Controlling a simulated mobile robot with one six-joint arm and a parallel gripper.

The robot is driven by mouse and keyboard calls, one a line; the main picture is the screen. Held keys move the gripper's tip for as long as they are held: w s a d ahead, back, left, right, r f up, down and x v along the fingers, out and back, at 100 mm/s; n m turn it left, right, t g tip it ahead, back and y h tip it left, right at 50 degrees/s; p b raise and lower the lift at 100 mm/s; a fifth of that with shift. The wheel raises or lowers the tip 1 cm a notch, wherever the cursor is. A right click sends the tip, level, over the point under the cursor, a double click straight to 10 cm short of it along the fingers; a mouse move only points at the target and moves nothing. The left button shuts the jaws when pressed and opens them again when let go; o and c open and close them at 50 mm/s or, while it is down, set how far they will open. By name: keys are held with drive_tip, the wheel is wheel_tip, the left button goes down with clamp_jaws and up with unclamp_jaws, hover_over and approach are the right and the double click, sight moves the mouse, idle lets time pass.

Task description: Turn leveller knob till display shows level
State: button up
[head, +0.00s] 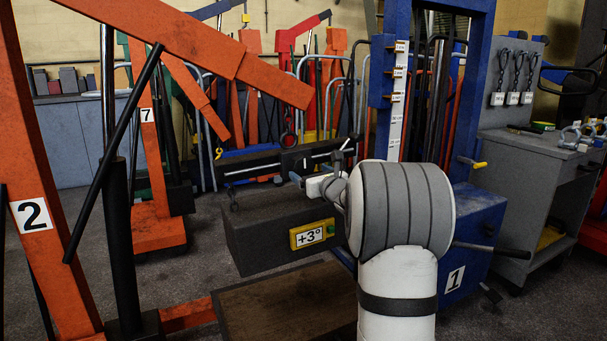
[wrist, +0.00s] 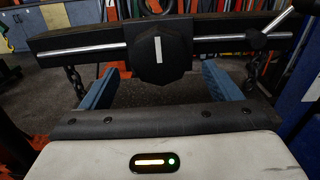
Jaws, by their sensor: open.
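The leveller knob (wrist: 158,52) is a black, many-sided knob with an upright white mark, in the middle of a dark beam with a bright rail. In the head view the knob (head: 297,161) faces my gripper (head: 301,184). In the wrist view my gripper (wrist: 160,84) is open, its blue fingers left and right of the knob's lower part with gaps on both sides. I cannot tell whether the fingertips reach past its face. The yellow-framed display (head: 312,234) reads +3° on the dark hanging block (head: 260,233).
A blue press frame marked 1 (head: 454,280) stands right of the block. An orange crane marked 2 (head: 33,213) stands at the left. Chains (wrist: 75,82) hang near the beam's ends, and a lever (wrist: 272,26) juts up at its right. A grey bench (head: 533,165) is far right.

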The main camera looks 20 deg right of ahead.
sight(305, 169)
drive_tip(key=shift+w+a, duration=0.1)
drive_tip(key=shift+w, duration=2.2)
drive_tip(key=shift+c, duration=0.2)
drive_tip(key=c, duration=0.9)
